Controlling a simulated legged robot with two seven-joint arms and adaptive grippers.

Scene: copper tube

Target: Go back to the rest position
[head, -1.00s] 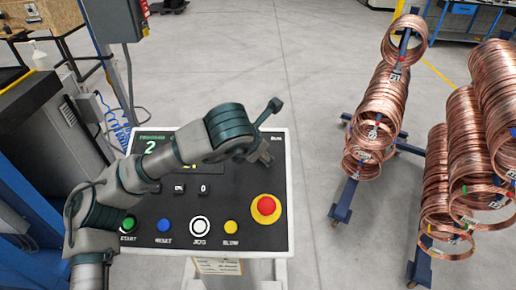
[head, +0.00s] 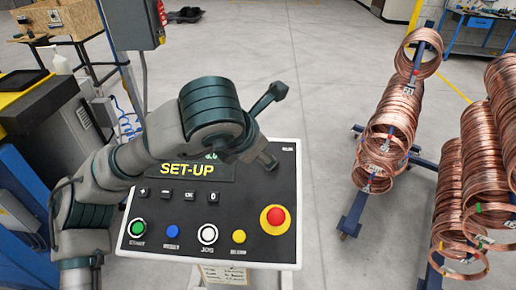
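My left arm comes in from the left and reaches over a control panel (head: 255,200). My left gripper (head: 268,161) is at its end, over the panel's upper right part. My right gripper is not in view. The panel's display (head: 190,170) reads SET-UP in yellow, partly covered by my arm.
The panel has a row of coloured buttons and a red emergency stop (head: 276,217). Copper tube coils (head: 392,120) hang on blue racks (head: 354,213) at the right. A grey box (head: 133,22) on a post stands at upper left. Floor between panel and racks is clear.

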